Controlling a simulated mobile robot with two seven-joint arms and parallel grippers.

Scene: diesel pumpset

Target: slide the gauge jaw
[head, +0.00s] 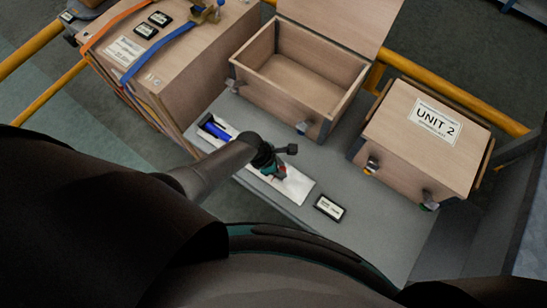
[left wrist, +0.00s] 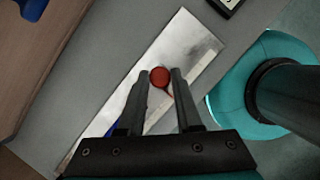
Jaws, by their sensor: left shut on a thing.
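A pale, flat, shiny strip (head: 298,187) lies on the grey bench top, with a blue piece (head: 217,130) at its far left end. It also shows in the left wrist view (left wrist: 198,50). A small round red knob (left wrist: 160,77) sits over the strip, and a bit of red also shows in the head view (head: 281,169). My left gripper (left wrist: 160,76) is shut on the red knob, with a finger on each side. In the head view the gripper (head: 274,168) is over the strip's middle. Which part is the gauge jaw cannot be told surely. My right gripper is not in view.
An open, empty wooden box (head: 300,80) stands behind the strip. A wooden box marked UNIT 2 (head: 420,140) is at right, and a larger strapped box (head: 165,55) at left. A small label plate (head: 329,208) lies right of the strip. The bench front right is clear.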

